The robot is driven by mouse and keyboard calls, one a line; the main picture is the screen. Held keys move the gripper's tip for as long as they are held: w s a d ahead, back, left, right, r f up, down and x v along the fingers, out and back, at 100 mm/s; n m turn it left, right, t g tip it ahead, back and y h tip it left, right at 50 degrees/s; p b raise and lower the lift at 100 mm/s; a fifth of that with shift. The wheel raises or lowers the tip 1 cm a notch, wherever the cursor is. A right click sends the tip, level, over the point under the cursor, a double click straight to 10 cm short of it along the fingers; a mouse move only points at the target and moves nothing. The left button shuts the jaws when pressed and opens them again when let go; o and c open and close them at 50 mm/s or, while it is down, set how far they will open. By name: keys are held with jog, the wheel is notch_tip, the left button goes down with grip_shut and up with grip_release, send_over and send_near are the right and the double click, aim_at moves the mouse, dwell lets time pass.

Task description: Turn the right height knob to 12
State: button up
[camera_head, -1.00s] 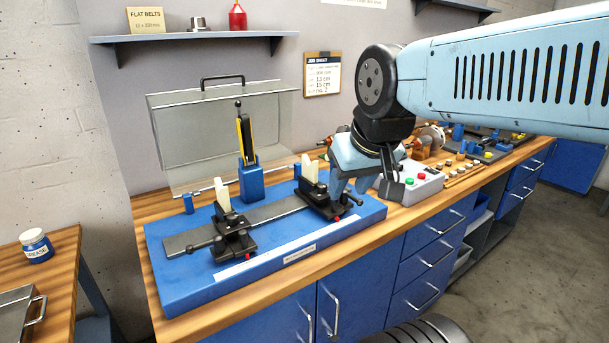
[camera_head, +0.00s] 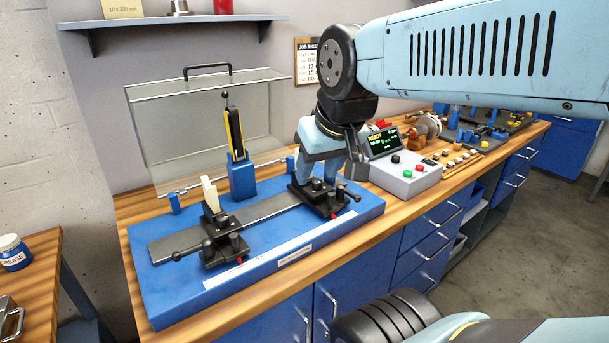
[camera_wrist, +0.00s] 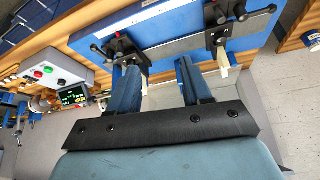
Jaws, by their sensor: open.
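The right support (camera_head: 327,200) is a black carriage on the steel rail of the blue base (camera_head: 170,290). It has dark knobs, a side lever and a red tip. I cannot tell which knob sets the height, and no number on it is legible. My gripper (camera_head: 331,174) is open and points down at this support, its fingers covering the upper part. In the wrist view my gripper (camera_wrist: 157,64) has its fingers spread with nothing between them, and the right support (camera_wrist: 126,48) shows beyond the left finger. Contact cannot be told.
The left support (camera_head: 220,238) carries a pale upright plate. A blue post (camera_head: 242,178) and a clear cover (camera_head: 180,125) stand behind. A control box (camera_head: 405,178) with a lit display and coloured buttons stands close right of my gripper. A shelf (camera_head: 180,20) hangs above.

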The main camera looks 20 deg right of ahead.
jog(key=shift+o, duration=0.6)
jog(key=shift+w+r, duration=0.15)
jog(key=n+g, duration=0.5)
jog(key=g, duration=0.1)
send_over(317, 180)
notch_tip(317, 180, down, 4)
notch_tip(317, 180, down, 13)
jog(key=shift+r, duration=0.1)
jog(key=c, duration=1.1)
